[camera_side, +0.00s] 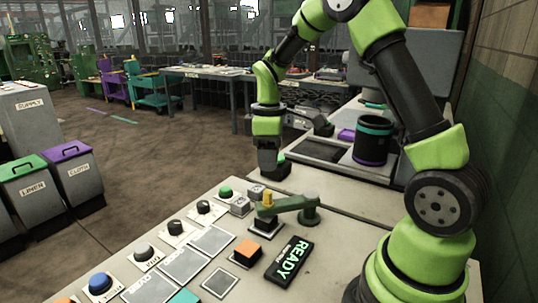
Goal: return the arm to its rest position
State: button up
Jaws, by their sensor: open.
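My green and black arm (435,160) rises from its base at the right, bends over at the top and comes down to the left. My gripper (273,172) hangs pointing down at the back edge of the pale worktable (330,245). I see nothing held in it. Its fingers are small and dark here, and the gap between them is hard to make out. Below and in front of it are two small grey blocks (240,206) and a green lever-like fixture (296,204) with a yellow piece. They appear apart from the gripper.
A black canister with teal and purple bands (372,143) stands behind, right of my gripper. LINEN (38,205) and CLOTH (78,180) bins stand at left.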

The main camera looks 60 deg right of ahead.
jog(key=s+a+r+m+t+y, duration=0.1)
jog(key=s+a+r+m+t, duration=0.2)
jog(key=s+a+r, duration=0.3)
jog(key=s+a+r+m+t+y, duration=0.1)
jog(key=s+a+r+m+t, duration=0.3)
jog(key=s, duration=0.6)
jog(key=a+r+m, duration=0.2)
jog(key=a+r, duration=0.1)
jog(key=shift+s+r, duration=0.25)
jog(key=shift+s, duration=0.05)
